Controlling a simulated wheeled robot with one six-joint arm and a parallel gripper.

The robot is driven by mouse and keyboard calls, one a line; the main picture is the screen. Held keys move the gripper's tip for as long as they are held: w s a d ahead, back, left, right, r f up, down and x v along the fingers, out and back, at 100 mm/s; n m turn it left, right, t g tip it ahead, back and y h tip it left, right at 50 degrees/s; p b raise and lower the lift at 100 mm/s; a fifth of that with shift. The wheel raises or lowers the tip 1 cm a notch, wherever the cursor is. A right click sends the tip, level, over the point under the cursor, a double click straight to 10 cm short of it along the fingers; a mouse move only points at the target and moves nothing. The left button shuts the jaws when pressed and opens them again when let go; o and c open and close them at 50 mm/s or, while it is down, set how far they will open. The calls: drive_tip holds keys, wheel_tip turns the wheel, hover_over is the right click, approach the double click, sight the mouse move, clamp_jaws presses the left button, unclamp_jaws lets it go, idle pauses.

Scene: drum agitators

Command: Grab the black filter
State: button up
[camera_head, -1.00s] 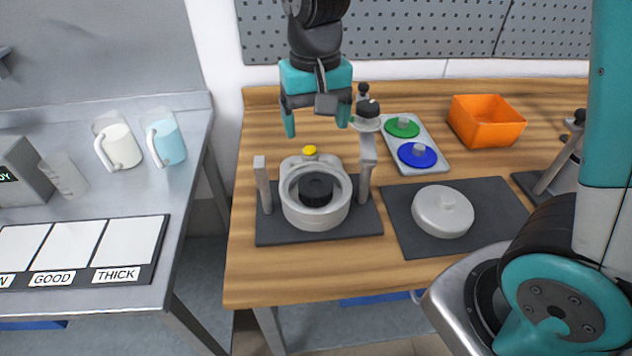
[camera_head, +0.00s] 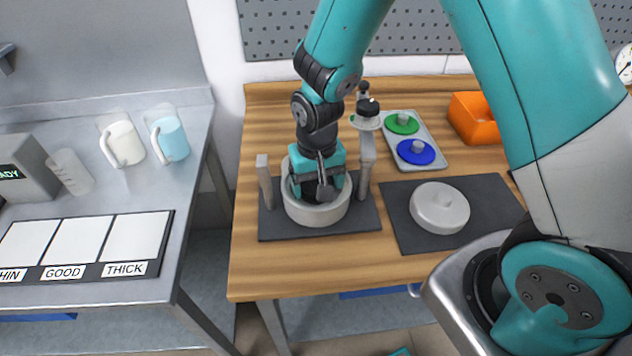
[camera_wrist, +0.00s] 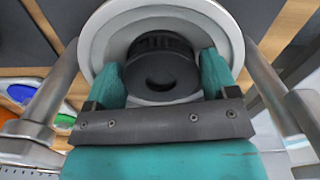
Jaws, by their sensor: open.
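The black filter (camera_wrist: 162,68) is a dark round piece that sits inside the light grey round housing (camera_head: 318,213) on the wooden table. In the head view my gripper hides most of it. My gripper (camera_wrist: 162,75) is down inside the housing, its two teal fingers on either side of the filter. The fingers are open; a small gap shows beside the filter, and I cannot tell whether either finger touches it.
Two grey posts (camera_head: 265,181) flank the housing on a dark mat (camera_head: 285,228). A grey lid (camera_head: 440,208) lies on another mat to the right. Behind are a tray with green and blue discs (camera_head: 416,152) and an orange bin (camera_head: 474,118).

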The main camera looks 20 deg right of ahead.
drive_tip(key=shift+f, duration=0.3)
drive_tip(key=c, duration=0.5)
drive_tip(key=shift+r, duration=0.15)
drive_tip(key=shift+c, duration=0.2)
